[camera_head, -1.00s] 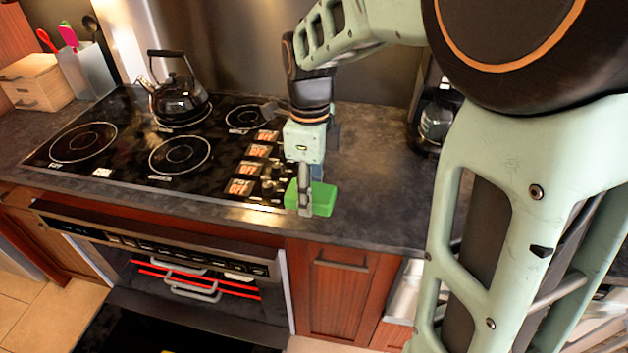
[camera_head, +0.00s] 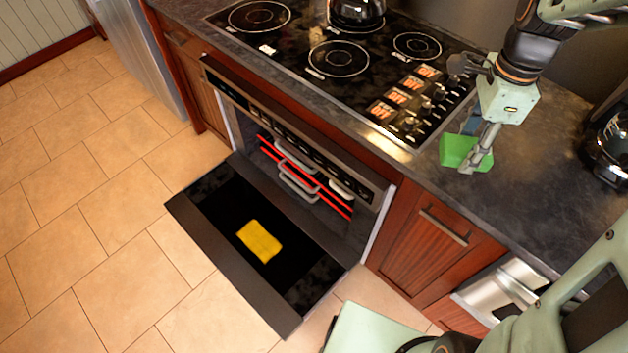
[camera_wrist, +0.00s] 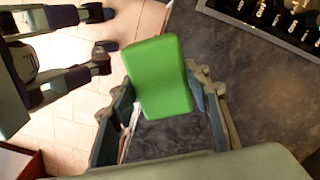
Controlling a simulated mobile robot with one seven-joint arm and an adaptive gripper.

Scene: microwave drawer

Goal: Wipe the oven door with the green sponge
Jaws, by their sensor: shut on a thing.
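The green sponge (camera_head: 460,152) is a bright green block between the fingers of my gripper (camera_head: 480,154). My gripper is shut on it, over the dark countertop to the right of the cooktop. In the wrist view the sponge (camera_wrist: 158,78) shows between the two fingers, tilted a little. Whether it touches the counter is unclear. The oven door (camera_head: 208,205) is folded down open below the counter, with its dark inner face up. A yellow patch (camera_head: 259,241) lies on that face.
The black cooktop (camera_head: 385,75) with a kettle (camera_head: 356,10) is left of my gripper. A coffee maker (camera_head: 610,145) stands at the right. The oven has red-edged racks (camera_head: 300,182) inside. Tiled floor (camera_head: 90,220) is open left of the door.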

